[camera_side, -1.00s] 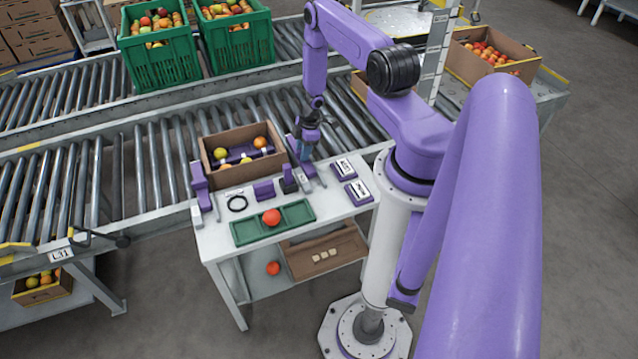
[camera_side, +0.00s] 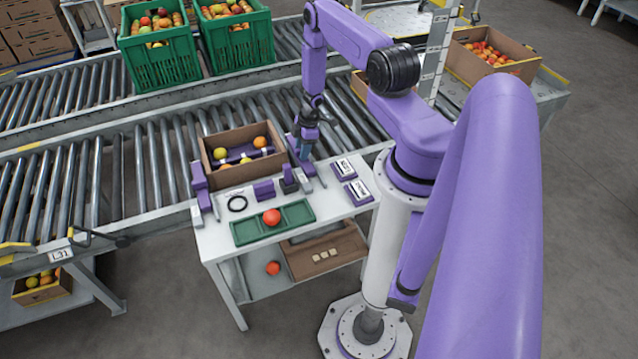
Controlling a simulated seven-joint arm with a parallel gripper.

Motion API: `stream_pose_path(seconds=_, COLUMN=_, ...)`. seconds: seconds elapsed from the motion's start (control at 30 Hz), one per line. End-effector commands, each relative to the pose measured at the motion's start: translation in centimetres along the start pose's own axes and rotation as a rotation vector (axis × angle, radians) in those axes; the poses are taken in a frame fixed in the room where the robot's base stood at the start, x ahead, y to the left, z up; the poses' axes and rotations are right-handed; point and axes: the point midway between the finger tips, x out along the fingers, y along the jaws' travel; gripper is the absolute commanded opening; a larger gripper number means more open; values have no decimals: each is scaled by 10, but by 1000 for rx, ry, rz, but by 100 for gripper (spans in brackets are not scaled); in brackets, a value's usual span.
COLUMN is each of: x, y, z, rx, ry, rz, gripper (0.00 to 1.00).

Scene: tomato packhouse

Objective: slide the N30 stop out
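A purple upright fitting (camera_side: 199,177) stands at the box's left end. Two purple blocks with white labels, one at the back (camera_side: 343,168) and one in front (camera_side: 358,192), lie to the right. Their lettering is too small to read, so I cannot tell which part is the N30 stop.
A green tray (camera_side: 246,238) holding a red tomato (camera_side: 271,217) lies at the table's front. The roller conveyor (camera_side: 150,165) runs behind the table. A brown bin (camera_side: 345,245) sits below the front edge.

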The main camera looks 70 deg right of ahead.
Motion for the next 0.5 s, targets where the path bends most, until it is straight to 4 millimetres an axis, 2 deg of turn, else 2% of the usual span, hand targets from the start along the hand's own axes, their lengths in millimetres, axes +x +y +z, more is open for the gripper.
stream_pose_path(seconds=0.03, x=14, y=-23, z=0, rx=-10, ry=-8, rz=-49, gripper=45)
stream_pose_path(seconds=0.5, x=14, y=-20, z=0, rx=-11, ry=-7, rz=-48, gripper=45)
